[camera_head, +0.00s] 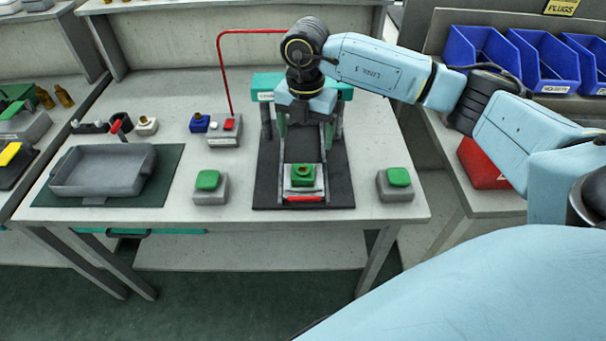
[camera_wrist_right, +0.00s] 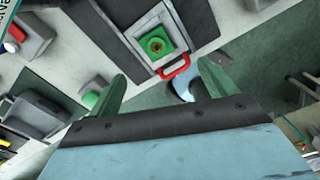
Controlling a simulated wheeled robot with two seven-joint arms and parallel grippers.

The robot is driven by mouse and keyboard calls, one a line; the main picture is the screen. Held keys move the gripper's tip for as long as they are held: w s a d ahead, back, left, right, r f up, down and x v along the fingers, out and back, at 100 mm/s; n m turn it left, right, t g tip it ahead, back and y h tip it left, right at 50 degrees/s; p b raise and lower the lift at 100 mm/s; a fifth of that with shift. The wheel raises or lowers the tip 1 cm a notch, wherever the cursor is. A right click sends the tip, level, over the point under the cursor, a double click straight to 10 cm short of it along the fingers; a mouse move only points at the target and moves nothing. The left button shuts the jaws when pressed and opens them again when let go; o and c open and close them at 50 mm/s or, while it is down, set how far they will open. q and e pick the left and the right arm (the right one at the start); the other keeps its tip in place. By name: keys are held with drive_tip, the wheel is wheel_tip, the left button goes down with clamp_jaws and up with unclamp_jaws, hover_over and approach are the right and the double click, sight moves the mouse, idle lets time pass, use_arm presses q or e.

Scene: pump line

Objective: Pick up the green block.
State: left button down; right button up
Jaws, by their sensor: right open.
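The green block (camera_head: 302,175) sits on a light grey plate in the middle of the dark fixture on the table. It has a round hole or boss on top. In the right wrist view the green block (camera_wrist_right: 156,45) shows beyond the fingers, near the top centre. My right gripper (camera_head: 305,127) points down above the fixture, behind the block in the head view. In the right wrist view its green fingers (camera_wrist_right: 163,84) stand wide apart with nothing between them. The gripper is open and apart from the block. My left gripper is not in view.
A red handle (camera_head: 304,199) lies at the fixture's front edge. Grey boxes with green tops stand left (camera_head: 209,188) and right (camera_head: 396,185) of the fixture. A grey tray (camera_head: 103,172) is at the left, and a red bent pipe (camera_head: 222,68) rises behind. Blue bins (camera_head: 543,62) stand at right.

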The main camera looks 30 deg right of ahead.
sight(303, 170)
drive_tip(key=f, duration=1.1)
drive_tip(key=shift+w+a+f+b, duration=0.2)
drive_tip(key=shift+b, duration=0.2)
drive_tip(key=shift+r, duration=0.1)
drive_tip(key=c, duration=1.3)
